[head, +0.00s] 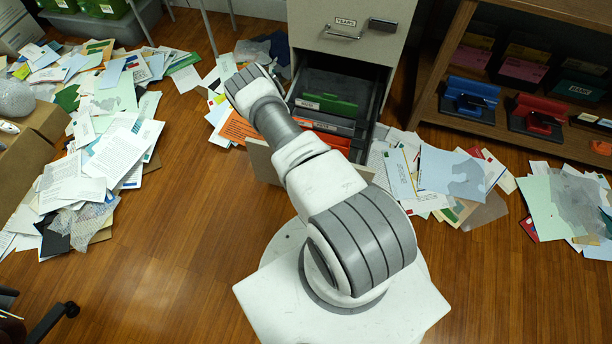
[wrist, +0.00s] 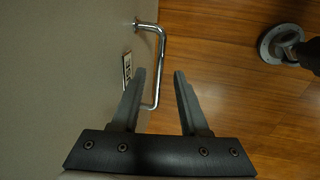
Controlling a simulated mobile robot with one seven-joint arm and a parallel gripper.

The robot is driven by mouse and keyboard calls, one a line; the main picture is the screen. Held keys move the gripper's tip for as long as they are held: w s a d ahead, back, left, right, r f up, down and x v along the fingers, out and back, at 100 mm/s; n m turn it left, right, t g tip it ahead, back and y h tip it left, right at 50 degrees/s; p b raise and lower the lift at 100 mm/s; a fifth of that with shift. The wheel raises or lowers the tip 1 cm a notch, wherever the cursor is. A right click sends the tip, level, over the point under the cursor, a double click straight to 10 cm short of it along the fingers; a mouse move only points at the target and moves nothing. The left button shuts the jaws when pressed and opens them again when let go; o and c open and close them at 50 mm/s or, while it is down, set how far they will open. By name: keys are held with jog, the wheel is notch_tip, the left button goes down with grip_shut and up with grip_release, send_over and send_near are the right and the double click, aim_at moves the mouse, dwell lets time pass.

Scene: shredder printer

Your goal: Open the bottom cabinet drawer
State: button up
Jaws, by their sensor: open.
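The grey filing cabinet (head: 352,22) stands at the top centre of the head view. Its bottom drawer (head: 262,162) is pulled out, with folders (head: 325,106) visible inside; my arm covers part of its front. In the wrist view a beige drawer front (wrist: 65,70) fills the left side, with a chrome bar handle (wrist: 163,45) and a small label (wrist: 127,68). My gripper (wrist: 160,72) is open. The handle's bar appears between its two fingers; I cannot tell whether they touch it. The fingers are not visible in the head view.
An upper drawer with its own handle (head: 342,34) is shut above. Loose papers (head: 105,130) cover the floor at left, and more papers (head: 450,180) lie at right. A wooden shelf (head: 430,85) stands close on the right. The wooden floor at front left is clear.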

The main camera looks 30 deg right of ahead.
notch_tip(320, 180, up, 15)
jog(key=s+a+p, duration=0.2)
jog(key=p, duration=0.3)
jog(key=shift+a, duration=0.15)
jog(key=shift+w+r, duration=0.1)
